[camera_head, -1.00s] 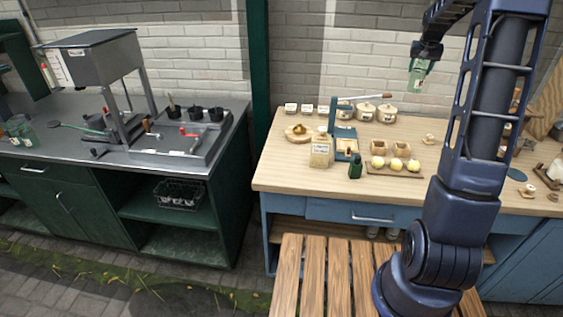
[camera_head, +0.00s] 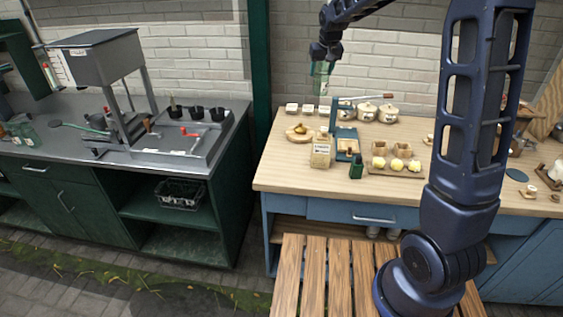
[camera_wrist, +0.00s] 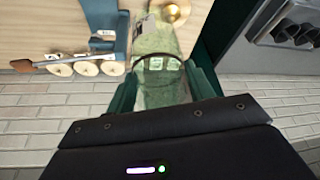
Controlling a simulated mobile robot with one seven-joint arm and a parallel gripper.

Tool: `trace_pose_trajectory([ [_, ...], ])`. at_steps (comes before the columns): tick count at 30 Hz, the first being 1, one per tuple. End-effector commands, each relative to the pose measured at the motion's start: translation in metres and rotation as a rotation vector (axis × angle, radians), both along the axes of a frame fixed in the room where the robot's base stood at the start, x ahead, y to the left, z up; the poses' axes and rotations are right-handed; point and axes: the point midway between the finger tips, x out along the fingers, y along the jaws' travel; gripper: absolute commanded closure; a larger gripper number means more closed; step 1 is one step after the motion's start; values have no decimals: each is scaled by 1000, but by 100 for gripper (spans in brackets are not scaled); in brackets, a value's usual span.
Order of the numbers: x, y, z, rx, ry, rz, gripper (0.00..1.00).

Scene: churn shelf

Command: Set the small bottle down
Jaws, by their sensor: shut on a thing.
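The small bottle (camera_head: 321,76) is pale green and see-through. My gripper (camera_head: 319,57) is shut on it and holds it about upright, high in front of the brick wall above the back of the wooden counter. In the wrist view the bottle (camera_wrist: 160,72) sits between the two dark green fingers of my gripper (camera_wrist: 163,88). The wooden counter (camera_head: 285,178) lies below, with a clear gap under the bottle. The fingers hide part of the bottle.
The blue press (camera_head: 347,142), a labelled container (camera_head: 320,153), a dark green bottle (camera_head: 356,167) and a tray with yellow balls (camera_head: 397,165) stand on the counter. Lidded pots (camera_head: 367,111) line the back. The front left of the counter is bare. A grey bench (camera_head: 95,170) stands left.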

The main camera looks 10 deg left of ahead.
Motion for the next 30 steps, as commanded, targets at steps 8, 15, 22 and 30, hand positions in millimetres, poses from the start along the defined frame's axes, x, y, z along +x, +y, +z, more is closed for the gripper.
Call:
trace_pose_trajectory([
  [8,-66,88,0,1,-1,154,74],
  [15,-106,130,-1,1,-1,235,74],
  [22,-114,137,-29,-1,1,251,74],
  [30,-114,137,-62,-1,0,251,74],
])
